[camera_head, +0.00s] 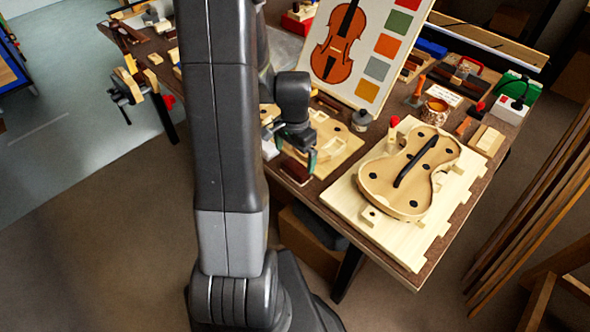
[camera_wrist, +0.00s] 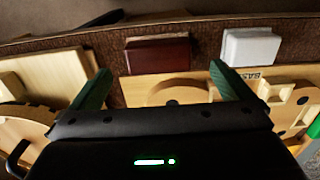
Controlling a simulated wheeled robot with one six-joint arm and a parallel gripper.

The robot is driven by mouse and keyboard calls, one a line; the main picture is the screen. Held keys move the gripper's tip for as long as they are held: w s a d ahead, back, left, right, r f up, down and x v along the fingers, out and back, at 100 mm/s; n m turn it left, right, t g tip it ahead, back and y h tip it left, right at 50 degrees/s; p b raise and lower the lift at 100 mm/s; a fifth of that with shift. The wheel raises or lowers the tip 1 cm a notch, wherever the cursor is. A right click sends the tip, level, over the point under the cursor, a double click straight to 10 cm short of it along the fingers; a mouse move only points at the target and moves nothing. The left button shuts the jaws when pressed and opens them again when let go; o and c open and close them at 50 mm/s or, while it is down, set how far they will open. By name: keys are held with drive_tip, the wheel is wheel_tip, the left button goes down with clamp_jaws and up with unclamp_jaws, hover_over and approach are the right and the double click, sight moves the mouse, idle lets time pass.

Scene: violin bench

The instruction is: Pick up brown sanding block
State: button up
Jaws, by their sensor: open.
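The brown sanding block (camera_wrist: 157,55) is a dark reddish-brown block on the brown bench surface, near the bench edge in the wrist view. It also shows in the head view (camera_head: 294,171), just below my gripper (camera_head: 299,154) and partly hidden. In the wrist view my gripper (camera_wrist: 160,72) is open, with its green fingers spread wide and nothing between them. The block lies ahead of the fingertips, between their two lines, and appears apart from them.
A white block (camera_wrist: 250,47) sits to the right of the brown one. Pale wooden boards lie under and beside the fingers. A violin body (camera_head: 408,178) rests on a light board at the right. A colour chart (camera_head: 365,45) stands behind my gripper.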

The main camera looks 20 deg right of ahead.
sight(296, 166)
drive_tip(key=shift+d+f, duration=0.15)
drive_tip(key=shift+f, duration=2.95)
drive_tip(key=c, duration=0.9)
